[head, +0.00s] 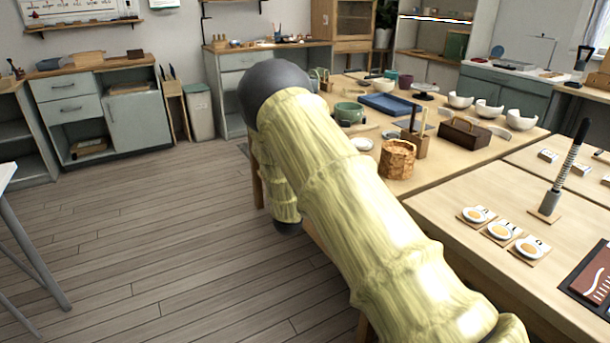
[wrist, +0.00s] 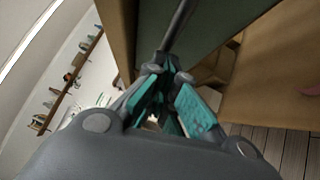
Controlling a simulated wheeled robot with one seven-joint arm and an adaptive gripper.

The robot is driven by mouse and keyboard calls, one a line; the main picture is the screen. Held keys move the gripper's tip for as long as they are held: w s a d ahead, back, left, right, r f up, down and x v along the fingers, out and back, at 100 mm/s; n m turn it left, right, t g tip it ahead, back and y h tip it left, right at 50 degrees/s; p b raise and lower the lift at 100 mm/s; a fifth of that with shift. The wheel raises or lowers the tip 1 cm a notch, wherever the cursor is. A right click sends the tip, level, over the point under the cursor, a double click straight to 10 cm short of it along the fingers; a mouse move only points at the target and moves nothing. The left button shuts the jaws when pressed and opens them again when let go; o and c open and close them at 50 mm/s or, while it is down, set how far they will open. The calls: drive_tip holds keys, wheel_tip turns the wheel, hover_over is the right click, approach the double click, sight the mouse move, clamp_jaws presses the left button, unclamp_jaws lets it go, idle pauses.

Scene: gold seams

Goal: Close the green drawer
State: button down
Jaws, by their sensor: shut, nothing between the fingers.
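In the wrist view my gripper (wrist: 161,66) is shut and empty, with teal pads on its grey fingers. Its tips are close to a dull green panel (wrist: 215,22), which looks like the green drawer's front. A dark thin bar (wrist: 177,28), perhaps its handle, runs up from the fingertips. I cannot tell whether the tips touch it or how far out the drawer stands. In the head view my arm hides my gripper, and no drawer can be surely matched to this panel.
Brown wood (wrist: 275,75) flanks the panel in the wrist view. A grey-green cabinet (head: 138,118) stands at the back left. The plank floor (head: 160,220) on the left is clear.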

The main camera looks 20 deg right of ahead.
drive_tip(key=shift+d+r, duration=0.1)
drive_tip(key=shift+d, duration=0.15)
